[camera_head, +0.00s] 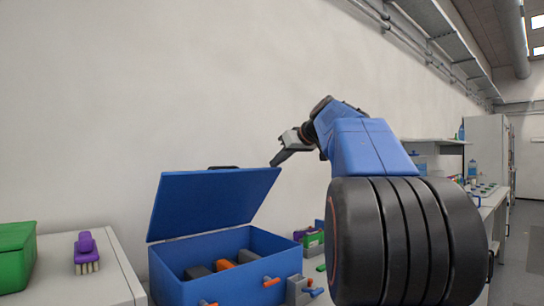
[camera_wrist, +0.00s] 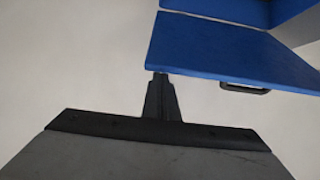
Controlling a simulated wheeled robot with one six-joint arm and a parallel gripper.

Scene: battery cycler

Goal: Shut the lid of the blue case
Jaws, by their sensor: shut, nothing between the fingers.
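The blue case (camera_head: 225,276) stands on the bench, its lid (camera_head: 212,203) raised and tilted back, with a dark handle on the lid's top edge. Grey and orange items lie inside the case. My gripper (camera_head: 274,163) is at the lid's upper right corner in the head view. In the wrist view my gripper (camera_wrist: 159,76) is shut and empty, its tips at or very near the edge of the lid (camera_wrist: 225,55). I cannot tell whether they touch. The lid's handle (camera_wrist: 245,89) also shows there.
A green box (camera_head: 15,258) and a purple brush (camera_head: 86,252) are on the white cabinet at left. A purple and green object (camera_head: 312,240) and a grey fixture (camera_head: 300,292) stand right of the case. A plain wall is behind.

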